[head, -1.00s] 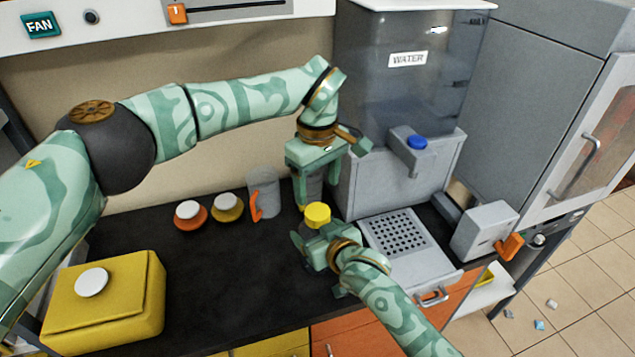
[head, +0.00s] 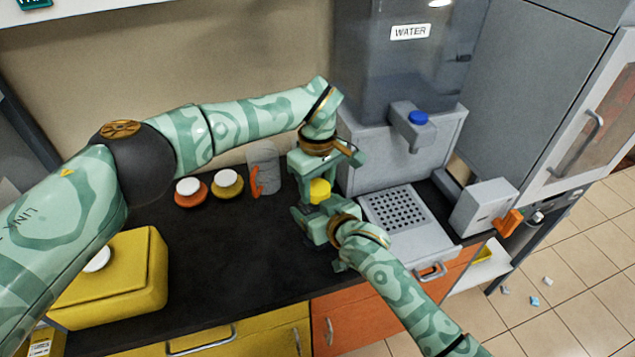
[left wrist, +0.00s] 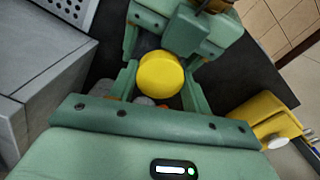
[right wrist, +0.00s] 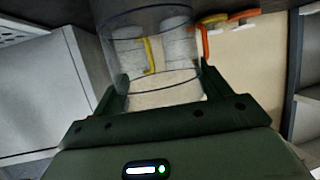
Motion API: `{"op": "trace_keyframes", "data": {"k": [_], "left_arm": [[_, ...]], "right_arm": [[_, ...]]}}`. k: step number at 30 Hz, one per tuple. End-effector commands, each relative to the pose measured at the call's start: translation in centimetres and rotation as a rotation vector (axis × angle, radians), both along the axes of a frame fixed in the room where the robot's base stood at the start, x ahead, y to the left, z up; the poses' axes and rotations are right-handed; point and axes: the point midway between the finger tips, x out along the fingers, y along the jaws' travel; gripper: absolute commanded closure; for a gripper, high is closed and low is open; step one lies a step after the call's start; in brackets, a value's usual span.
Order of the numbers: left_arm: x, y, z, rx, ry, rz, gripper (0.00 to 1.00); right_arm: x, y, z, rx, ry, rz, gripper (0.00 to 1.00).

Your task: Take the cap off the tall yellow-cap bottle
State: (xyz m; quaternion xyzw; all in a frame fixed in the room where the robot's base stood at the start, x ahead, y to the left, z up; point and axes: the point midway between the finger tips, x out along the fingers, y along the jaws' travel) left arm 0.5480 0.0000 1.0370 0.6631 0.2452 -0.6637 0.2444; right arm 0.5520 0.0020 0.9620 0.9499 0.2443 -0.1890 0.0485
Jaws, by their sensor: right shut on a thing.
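The tall bottle's yellow cap (head: 319,191) is still on top of the bottle; it also shows in the left wrist view (left wrist: 160,75). My right gripper (head: 316,224) is shut on the clear bottle body (right wrist: 150,75), below the cap. The bottle looks upright. My left gripper (head: 318,178) points down from above with one finger on each side of the cap; it is open, with small gaps beside the cap. Most of the bottle body is hidden behind my right gripper in the head view.
The grey water dispenser (head: 365,165) with its drip grid stands close on the right. A jug (head: 264,165) with an orange handle and two white-lidded jars (head: 190,193) stand left at the back. A yellow box (head: 130,285) sits front left. The black counter (head: 235,255) between is clear.

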Motion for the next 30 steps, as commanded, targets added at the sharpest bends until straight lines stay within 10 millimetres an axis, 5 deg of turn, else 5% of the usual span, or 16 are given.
{"op": "trace_keyframes", "data": {"k": [5,15,23,24,26,30], "left_arm": [[0.02,0.01,0.03,0.001,-0.001,0.044,0.79],[0.03,0.01,0.07,0.001,-0.002,0.561,0.80],[0.03,0.01,0.08,0.001,-0.002,0.577,0.80],[0.03,0.01,0.08,0.001,-0.002,0.577,0.47],[0.03,0.01,0.07,0.001,-0.002,0.577,0.30],[0.02,0.01,0.07,0.001,-0.002,0.576,0.30]], "right_arm": [[-0.05,0.01,-0.12,0.000,0.002,0.001,0.87],[-0.06,0.01,-0.12,-0.001,0.002,0.001,0.87],[-0.06,0.01,-0.11,-0.001,0.002,0.001,0.87],[-0.06,0.01,-0.11,-0.001,0.002,0.001,0.87],[-0.06,0.01,-0.11,-0.001,0.002,0.001,0.87],[-0.06,0.01,-0.11,-0.001,0.002,0.001,0.87]]}}
